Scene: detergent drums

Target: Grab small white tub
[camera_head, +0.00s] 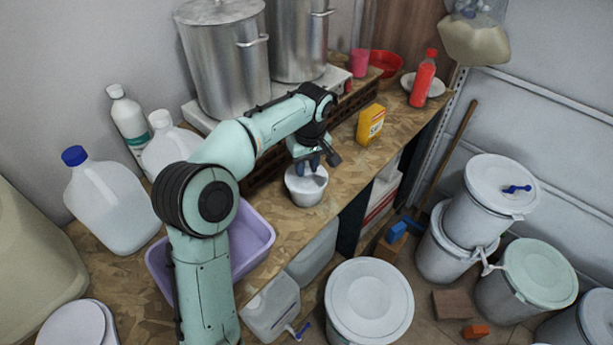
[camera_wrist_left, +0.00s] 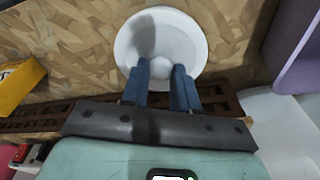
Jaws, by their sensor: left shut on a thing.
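The small white tub (camera_head: 306,189) stands on the wooden worktop, near its front edge. In the left wrist view the tub (camera_wrist_left: 188,32) shows as a round white lid with a small raised knob in the middle. My left gripper (camera_head: 309,165) reaches down onto the tub from above. Its two blue fingers (camera_wrist_left: 161,75) are shut on the knob, one on each side. The tub is upright and appears to rest on the worktop. My right gripper is in neither view.
A lilac basin (camera_head: 262,222) stands left of the tub. A yellow box (camera_head: 370,125) and a red bottle (camera_head: 423,79) stand to the right. Large steel pots (camera_head: 222,60) are behind. Below the worktop edge, white drums (camera_head: 369,304) stand on the floor.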

